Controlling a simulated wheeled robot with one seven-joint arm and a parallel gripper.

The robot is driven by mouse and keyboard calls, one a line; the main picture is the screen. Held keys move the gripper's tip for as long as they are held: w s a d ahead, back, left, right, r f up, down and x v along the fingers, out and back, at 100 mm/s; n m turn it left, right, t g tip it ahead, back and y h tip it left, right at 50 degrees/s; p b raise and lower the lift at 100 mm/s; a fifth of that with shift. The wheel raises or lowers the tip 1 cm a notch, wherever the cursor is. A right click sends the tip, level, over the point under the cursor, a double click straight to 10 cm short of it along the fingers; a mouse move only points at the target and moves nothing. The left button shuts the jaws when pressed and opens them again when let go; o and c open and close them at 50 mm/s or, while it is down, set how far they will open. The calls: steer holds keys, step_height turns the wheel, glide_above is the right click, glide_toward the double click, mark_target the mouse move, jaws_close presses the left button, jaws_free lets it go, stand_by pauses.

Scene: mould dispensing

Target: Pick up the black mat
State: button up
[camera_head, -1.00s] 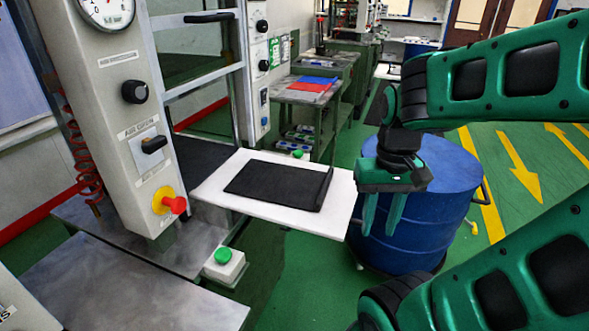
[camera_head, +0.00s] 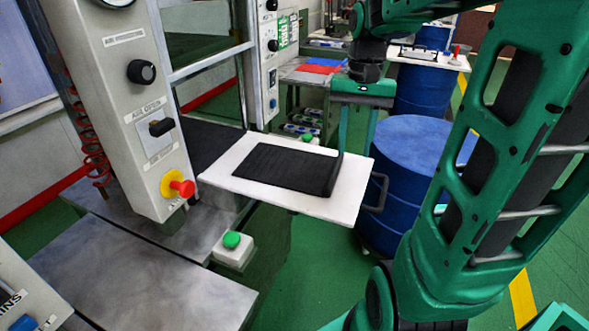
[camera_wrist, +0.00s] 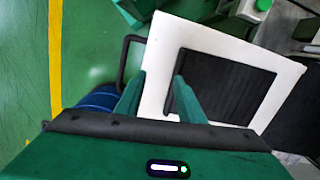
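The black mat (camera_head: 283,168) lies flat on a white board (camera_head: 222,180), with a thin raised edge along its right side. In the wrist view the mat (camera_wrist: 225,85) is ribbed and dark on the white board (camera_wrist: 200,33). My gripper (camera_head: 354,150) is open and empty at the right side of the board, beside the mat's raised edge. In the wrist view my gripper (camera_wrist: 158,78) has one finger over the mat's near side edge and the other over the board's outer edge. The fingertips' height above the board is hard to tell.
A blue drum (camera_head: 410,150) stands right of the board, with a black handle (camera_head: 380,193) close to the board's corner. A control panel with a red button (camera_head: 184,188) stands left. A green button box (camera_head: 232,248) sits in front.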

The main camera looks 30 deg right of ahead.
steer(key=r, duration=0.1)
glide_above(335, 169)
steer(key=d, duration=0.1)
steer(key=w, duration=0.1)
steer(key=shift+m+y, duration=0.4)
steer(key=f, duration=1)
steer(key=shift+s+a+f, duration=0.2)
steer(key=shift+s+a, duration=0.15)
jaws_close()
